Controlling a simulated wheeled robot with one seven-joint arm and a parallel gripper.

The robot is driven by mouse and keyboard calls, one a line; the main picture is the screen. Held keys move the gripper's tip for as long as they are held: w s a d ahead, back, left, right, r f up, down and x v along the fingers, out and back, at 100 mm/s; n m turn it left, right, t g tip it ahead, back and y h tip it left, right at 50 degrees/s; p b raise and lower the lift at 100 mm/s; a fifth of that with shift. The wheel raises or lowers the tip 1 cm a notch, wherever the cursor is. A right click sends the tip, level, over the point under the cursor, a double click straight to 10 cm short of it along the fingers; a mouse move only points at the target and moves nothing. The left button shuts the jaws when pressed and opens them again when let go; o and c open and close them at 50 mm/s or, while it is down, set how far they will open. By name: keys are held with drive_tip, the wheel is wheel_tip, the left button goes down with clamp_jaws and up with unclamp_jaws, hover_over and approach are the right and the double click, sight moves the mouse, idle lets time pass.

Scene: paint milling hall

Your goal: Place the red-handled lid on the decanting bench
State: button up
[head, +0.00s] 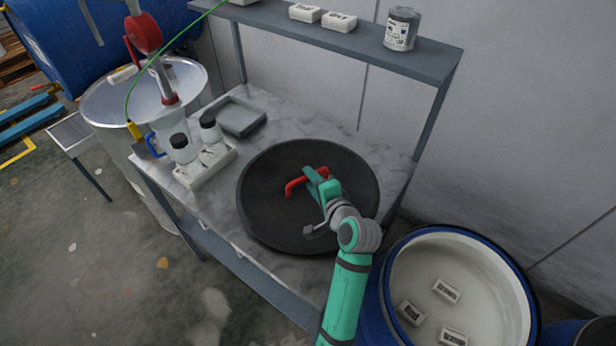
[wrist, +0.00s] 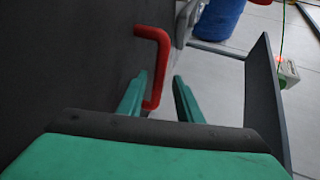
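The red-handled lid (head: 275,215) is a wide black disc that appears to lie flat on the decanting bench (head: 205,195), covering much of its right part. Its red handle (head: 293,187) stands up near the middle and also shows in the wrist view (wrist: 161,50). My gripper (head: 312,181) is over the lid at the handle. In the wrist view its two green fingers (wrist: 160,82) are apart, with the red bar between them. A gap shows on the right finger's side; contact on the left side is unclear. My arm hides part of the lid's right side.
A bottle rack (head: 205,165) and a grey tray (head: 242,118) stand on the bench's left part. A shelf (head: 350,38) with a can (head: 402,28) runs above the back. An open blue drum (head: 400,250) with white blocks is at right, a metal drum (head: 110,105) at left.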

drive_tip(key=v, duration=0.9)
drive_tip(key=shift+s+d, duration=0.1)
